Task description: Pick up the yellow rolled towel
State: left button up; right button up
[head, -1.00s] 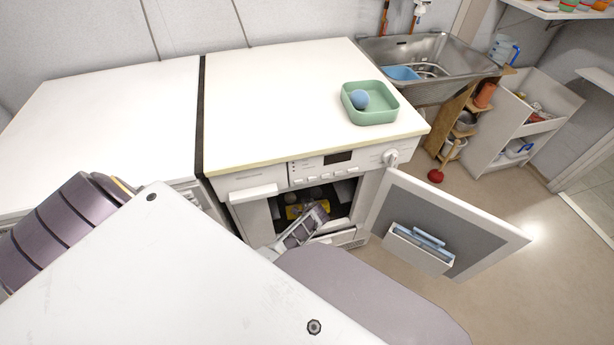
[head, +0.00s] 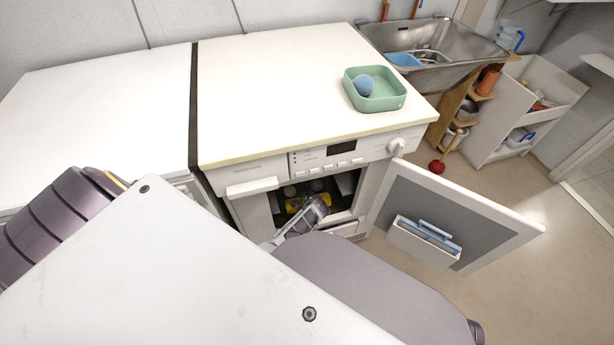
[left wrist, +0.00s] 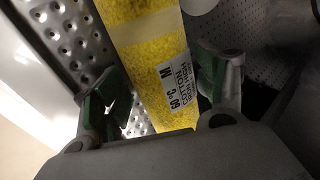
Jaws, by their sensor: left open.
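The yellow rolled towel (head: 292,205) lies inside the open front-loading machine (head: 262,212), partly hidden by my gripper in the head view. In the left wrist view the towel (left wrist: 150,62) is large and close, with a pale band and a white printed label. My left gripper (head: 310,208) is in the machine's opening in front of the towel. In the left wrist view its green-padded fingers (left wrist: 163,85) are spread, one on each side of the towel. Gaps show between fingers and towel, though contact at the right finger is hard to tell. My right gripper is out of view.
The machine's open door (head: 460,215) stands to the right. Perforated metal drum wall (left wrist: 70,35) lies close around the gripper. Pale round things (head: 289,191) sit behind the towel. A green tray (head: 375,100) with a blue ball (head: 363,85) stands on top.

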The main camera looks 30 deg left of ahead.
pick_arm(q)
jog(key=shift+f, duration=0.1)
dwell(0.5)
jog(key=c, duration=0.8)
jog(key=shift+o, duration=0.2)
